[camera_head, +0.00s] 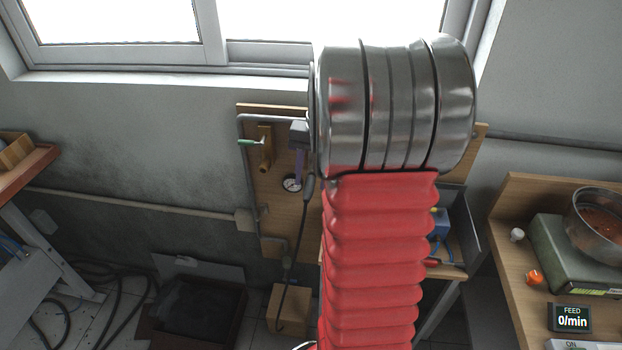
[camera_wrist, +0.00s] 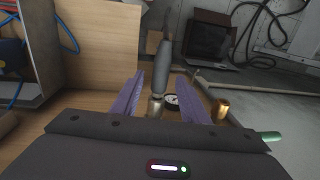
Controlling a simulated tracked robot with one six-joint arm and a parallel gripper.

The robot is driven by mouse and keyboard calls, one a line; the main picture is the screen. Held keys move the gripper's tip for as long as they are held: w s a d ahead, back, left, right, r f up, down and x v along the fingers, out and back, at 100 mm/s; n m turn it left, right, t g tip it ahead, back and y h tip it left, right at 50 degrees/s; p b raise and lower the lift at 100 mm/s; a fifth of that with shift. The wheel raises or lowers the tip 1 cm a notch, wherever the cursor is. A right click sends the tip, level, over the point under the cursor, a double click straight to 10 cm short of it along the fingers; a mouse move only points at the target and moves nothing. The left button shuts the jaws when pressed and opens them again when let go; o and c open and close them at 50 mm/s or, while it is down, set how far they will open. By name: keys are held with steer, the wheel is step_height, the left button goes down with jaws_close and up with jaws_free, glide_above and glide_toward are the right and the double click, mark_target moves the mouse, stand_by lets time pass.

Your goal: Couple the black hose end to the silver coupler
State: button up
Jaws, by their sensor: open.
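The black hose end (camera_head: 309,188) hangs upright in front of the wooden board in the head view, its hose running down from it. In the wrist view the hose end (camera_wrist: 162,66) is a dark grey sleeve between and beyond my purple fingers. A silver piece (camera_wrist: 155,106) shows below it in that picture, between the fingers. I cannot tell whether it is the coupler or the hose end's own tip. My gripper (camera_wrist: 160,78) is open, a finger on each side in the picture, with gaps to the sleeve. In the head view my arm hides most of the gripper.
A round gauge (camera_head: 292,184) and a brass valve (camera_head: 265,151) with a green handle are on the board (camera_head: 255,205), close to the gripper. A grey pipe (camera_head: 243,170) runs along its left edge. A wooden block (camera_head: 287,306) stands below. A bench (camera_head: 515,235) is at right.

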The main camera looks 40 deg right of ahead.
step_height(320, 180, up, 13)
steer(key=s+d, duration=0.1)
steer(key=shift+s, duration=0.2)
steer(key=shift+f, duration=0.1)
stand_by(0.9)
steer(key=s+a+f+n+t, duration=0.1)
steer(key=s+a+n, duration=0.2)
steer(key=a, duration=0.7)
steer(key=s+a+f+n+t, duration=0.1)
steer(key=s+a+n, duration=0.3)
steer(key=a, duration=0.7)
steer(key=s+a+f+n+t+h, duration=0.1)
steer(key=s+a+f+n+t, duration=0.1)
steer(key=a, duration=0.8)
steer(key=shift+s+a+n, duration=0.4)
steer(key=shift+s+n, duration=0.25)
steer(key=shift+n, duration=0.15)
